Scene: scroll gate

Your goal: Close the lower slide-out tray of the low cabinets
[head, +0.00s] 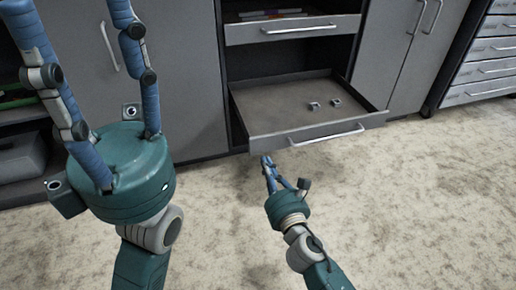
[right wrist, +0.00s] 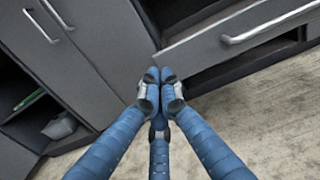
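The lower slide-out tray (head: 270,112) sticks out of the low cabinet in the head view. Its grey front panel (head: 262,143) carries a bar handle (head: 326,135), and two small metal pieces (head: 325,105) lie in it. My right gripper (head: 265,158) is low in front of the tray's front left corner. Its blue fingertips meet in the right wrist view (right wrist: 160,76), with nothing seen between them. They appear close to the panel's left end; contact cannot be told. My left gripper (head: 68,8) is open, its fingers spread wide, raised at the left.
An upper tray (head: 291,29) is out a little above the lower one. Closed grey doors (head: 170,70) flank the bay. An open shelf (head: 20,125) is at the left and a drawer unit (head: 485,60) at the far right. The carpet (head: 420,190) in front is clear.

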